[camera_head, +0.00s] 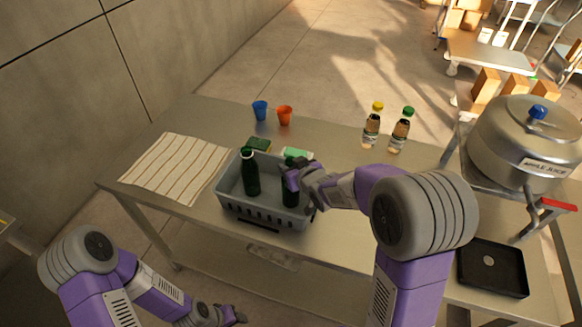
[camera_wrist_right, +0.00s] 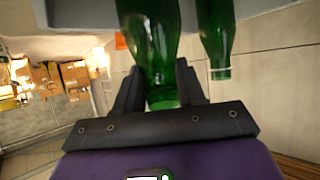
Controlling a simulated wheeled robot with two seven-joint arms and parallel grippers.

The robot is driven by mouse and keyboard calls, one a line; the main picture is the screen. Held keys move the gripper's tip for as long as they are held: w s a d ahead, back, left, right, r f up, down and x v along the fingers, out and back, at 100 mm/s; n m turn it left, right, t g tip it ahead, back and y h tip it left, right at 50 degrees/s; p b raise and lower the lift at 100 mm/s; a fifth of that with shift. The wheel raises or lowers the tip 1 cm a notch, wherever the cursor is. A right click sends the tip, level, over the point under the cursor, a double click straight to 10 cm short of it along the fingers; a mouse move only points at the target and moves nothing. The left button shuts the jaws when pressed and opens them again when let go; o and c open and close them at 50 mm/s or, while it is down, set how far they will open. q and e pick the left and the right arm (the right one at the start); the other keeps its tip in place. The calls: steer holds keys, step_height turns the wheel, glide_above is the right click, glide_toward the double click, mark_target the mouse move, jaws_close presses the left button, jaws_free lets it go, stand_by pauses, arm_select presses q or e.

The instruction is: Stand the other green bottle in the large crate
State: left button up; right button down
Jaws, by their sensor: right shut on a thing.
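The large crate (camera_head: 262,214) is a grey, open-topped box near the front edge of the table. One green bottle (camera_head: 250,176) stands upright inside its left part. My right gripper (camera_head: 292,178) is over the right part of the crate, shut on the other green bottle (camera_head: 290,194). That bottle is inside the crate's outline; whether its base touches the floor is hidden. In the right wrist view the held bottle (camera_wrist_right: 152,45) is between the fingers, with the standing bottle (camera_wrist_right: 214,40) beside it, apart. My left gripper (camera_head: 232,316) is low at the bottom, in front of the table; its jaws are unclear.
A striped cloth (camera_head: 175,167) lies left of the crate. Sponges (camera_head: 258,144), a blue cup (camera_head: 260,110) and an orange cup (camera_head: 285,115) are behind it. Two juice bottles (camera_head: 372,125) stand farther right. A large pot (camera_head: 525,140) and black tray (camera_head: 492,268) are at right.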

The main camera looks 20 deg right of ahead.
steer(key=shift+r, duration=0.1)
steer(key=c, duration=0.7)
jaws_free()
steer(key=shift+f, duration=0.2)
steer(key=shift+o, duration=0.2)
